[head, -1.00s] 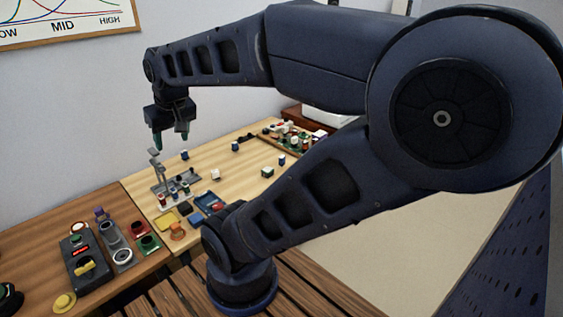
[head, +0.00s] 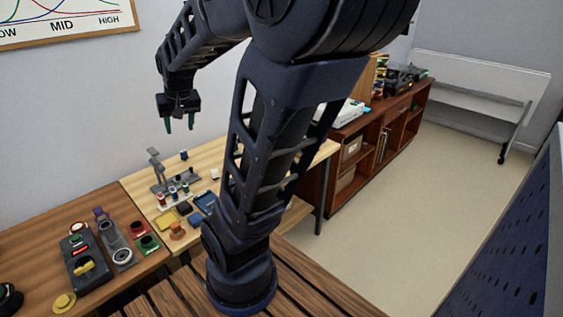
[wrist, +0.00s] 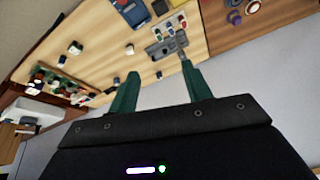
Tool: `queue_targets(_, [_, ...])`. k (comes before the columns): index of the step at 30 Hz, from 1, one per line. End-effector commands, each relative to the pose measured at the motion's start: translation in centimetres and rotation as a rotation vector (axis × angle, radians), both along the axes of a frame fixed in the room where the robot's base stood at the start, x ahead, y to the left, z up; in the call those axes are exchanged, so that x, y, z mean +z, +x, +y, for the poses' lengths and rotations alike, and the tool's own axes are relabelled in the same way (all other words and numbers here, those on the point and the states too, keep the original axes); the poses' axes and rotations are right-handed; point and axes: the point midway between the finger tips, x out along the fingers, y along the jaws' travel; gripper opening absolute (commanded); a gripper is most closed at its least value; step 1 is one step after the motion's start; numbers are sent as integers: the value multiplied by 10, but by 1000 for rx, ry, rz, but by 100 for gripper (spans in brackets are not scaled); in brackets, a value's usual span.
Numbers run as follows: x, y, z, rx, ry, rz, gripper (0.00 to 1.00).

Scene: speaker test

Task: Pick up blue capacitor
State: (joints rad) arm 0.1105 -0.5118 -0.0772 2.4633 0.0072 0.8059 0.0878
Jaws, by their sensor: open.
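A small blue cylinder (head: 184,154), which looks like a blue capacitor, stands on the light wooden table (head: 205,155) near its far edge in the head view. My gripper (head: 179,124) is open and empty, with its two green fingers pointing down, high over the table's far side. In the wrist view my gripper (wrist: 160,72) shows its fingers spread apart, with a small dark piece (wrist: 159,75) on the table beyond them; I cannot tell its colour for sure. My arm hides much of the table in the head view.
A grey stand (head: 157,170) rises beside several small spools (head: 174,192). A yellow tray (head: 166,220) and a blue tray (head: 205,202) lie in front. A board of many small parts (wrist: 62,87) shows in the wrist view. The wall is close behind.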

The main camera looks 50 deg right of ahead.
Motion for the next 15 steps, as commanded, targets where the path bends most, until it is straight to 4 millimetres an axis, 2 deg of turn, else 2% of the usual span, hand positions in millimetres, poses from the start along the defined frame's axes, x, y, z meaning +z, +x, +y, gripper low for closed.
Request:
queue_targets(6, [-23, 44, -53, -167, 32, 12, 49])
queue_targets(15, [-66, 86, -138, -396, 53, 21, 49])
